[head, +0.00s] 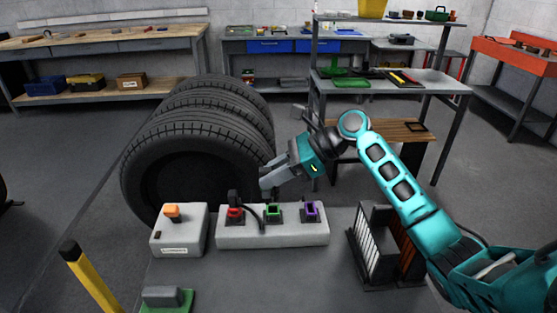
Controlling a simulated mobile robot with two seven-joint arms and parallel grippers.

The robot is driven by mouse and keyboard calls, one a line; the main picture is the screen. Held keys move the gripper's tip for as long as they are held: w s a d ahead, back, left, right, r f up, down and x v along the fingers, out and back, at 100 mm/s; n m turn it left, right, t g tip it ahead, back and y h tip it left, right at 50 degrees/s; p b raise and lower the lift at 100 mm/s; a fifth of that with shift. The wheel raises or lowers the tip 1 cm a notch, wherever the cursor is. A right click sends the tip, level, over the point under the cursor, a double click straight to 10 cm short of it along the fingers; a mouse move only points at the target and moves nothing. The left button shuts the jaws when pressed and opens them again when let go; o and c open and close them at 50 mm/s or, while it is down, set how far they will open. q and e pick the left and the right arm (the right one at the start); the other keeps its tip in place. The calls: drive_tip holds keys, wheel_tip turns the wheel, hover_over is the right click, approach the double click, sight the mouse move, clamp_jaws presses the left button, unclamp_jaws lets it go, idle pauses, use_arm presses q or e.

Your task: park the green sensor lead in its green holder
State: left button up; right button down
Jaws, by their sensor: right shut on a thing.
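The green holder (273,211) stands in the middle of a light grey block (290,236), between a red holder (235,212) and a purple holder (312,210). My right gripper (267,187) is just above and slightly left of the green holder, pointing down and left. It is shut on a small dark thing, which I take to be the sensor lead; its plug is mostly hidden by the fingers. A black cable (251,211) curves down between the red and green holders. Any green on the lead is too small to see. My left gripper is out of view.
A dark plug stands at the red holder. A grey box with an orange switch (171,210) is to the left. Large tyres (190,150) stand close behind. A slotted rack (372,250) is to the right, under my arm. A yellow post (90,280) is front left.

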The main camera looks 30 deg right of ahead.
drive_tip(key=f, duration=0.1)
drive_tip(key=d+f+b, duration=0.1)
drive_tip(key=f, duration=0.1)
drive_tip(key=shift+w+d+f, duration=0.15)
drive_tip(key=shift+w+d, duration=0.15)
drive_tip(key=shift+d, duration=0.1)
drive_tip(key=shift+f+b, duration=0.7)
drive_tip(key=shift+b, duration=0.45)
drive_tip(key=shift+r+p, duration=0.15)
drive_tip(key=shift+p, duration=0.35)
drive_tip(key=shift+p, duration=0.35)
drive_tip(key=shift+f+p, duration=0.45)
drive_tip(key=shift+f, duration=0.05)
